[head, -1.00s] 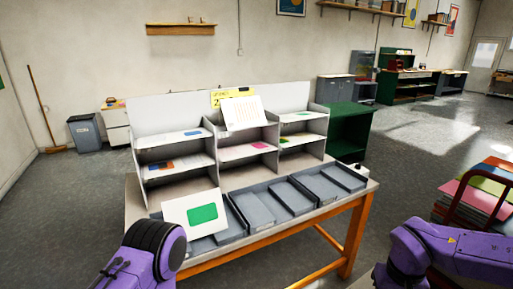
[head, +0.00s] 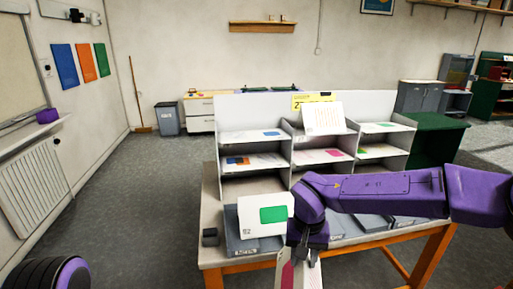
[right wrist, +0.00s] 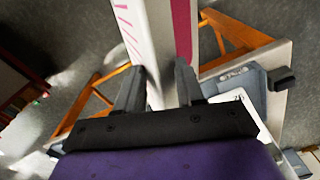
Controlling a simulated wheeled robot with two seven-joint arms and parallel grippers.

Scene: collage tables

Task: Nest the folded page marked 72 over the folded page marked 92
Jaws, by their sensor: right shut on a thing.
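A white folded page with a green rectangle (head: 265,214) leans upright at the front left of the table. A small number at its lower left looks like 92 but is hard to read. My right gripper (right wrist: 160,82) is shut on another folded page (right wrist: 137,25), white with pink stripes on one side and magenta on another. In the head view this held page (head: 290,276) hangs in front of the table's front edge, below and right of the green page. Its number cannot be read. My left gripper is out of view.
Grey trays (head: 243,243) line the table's front. A small dark block (head: 210,237) sits at the table's left edge. Floor to the left is clear.

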